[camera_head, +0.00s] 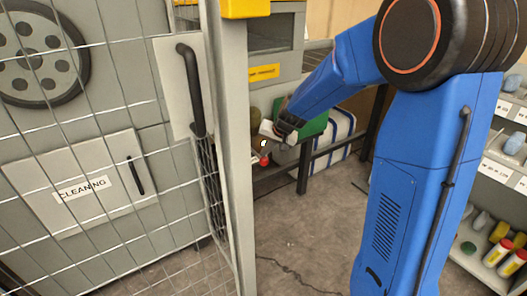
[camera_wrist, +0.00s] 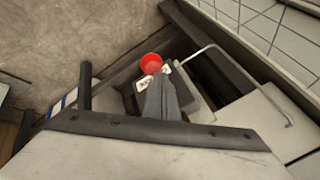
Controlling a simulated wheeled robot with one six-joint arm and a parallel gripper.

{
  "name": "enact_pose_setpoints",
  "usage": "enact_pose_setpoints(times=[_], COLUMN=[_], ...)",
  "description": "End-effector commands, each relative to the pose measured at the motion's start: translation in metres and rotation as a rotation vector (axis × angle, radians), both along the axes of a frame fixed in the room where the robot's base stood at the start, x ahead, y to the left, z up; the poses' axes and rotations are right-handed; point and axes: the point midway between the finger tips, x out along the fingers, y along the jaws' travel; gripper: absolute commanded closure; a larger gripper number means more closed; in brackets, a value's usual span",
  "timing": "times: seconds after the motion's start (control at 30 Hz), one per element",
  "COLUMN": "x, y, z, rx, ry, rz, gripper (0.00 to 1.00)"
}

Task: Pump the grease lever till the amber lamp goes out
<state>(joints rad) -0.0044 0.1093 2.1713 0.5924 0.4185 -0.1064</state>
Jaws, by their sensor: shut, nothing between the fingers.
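The grease lever's red knob (camera_head: 264,160) shows in the head view low behind the fence post, just below my gripper (camera_head: 264,143). In the wrist view the red knob (camera_wrist: 151,63) lies right at the fingertips of my gripper (camera_wrist: 156,76). The fingers are together, with nothing held between them. I cannot tell whether they touch the knob. Most of the lever's shaft is hidden. I cannot make out an amber lamp in either view.
A mesh fence panel with a grey post (camera_head: 231,150) stands at the left, before a cabinet labelled CLEANING (camera_head: 83,189). A dark-legged bench (camera_head: 304,168) is behind my arm. Shelves (camera_head: 497,172) with small items stand at the right. The cracked floor (camera_head: 310,235) is clear.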

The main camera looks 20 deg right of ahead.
Motion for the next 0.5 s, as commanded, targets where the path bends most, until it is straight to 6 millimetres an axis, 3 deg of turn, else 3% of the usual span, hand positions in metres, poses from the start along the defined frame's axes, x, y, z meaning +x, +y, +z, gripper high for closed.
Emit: enact_pose_setpoints(times=[0.5], x=[-0.0015], y=[-0.0004], z=[-0.0055], rx=[0.001], ry=[0.001], rz=[-0.001], gripper=[1.0])
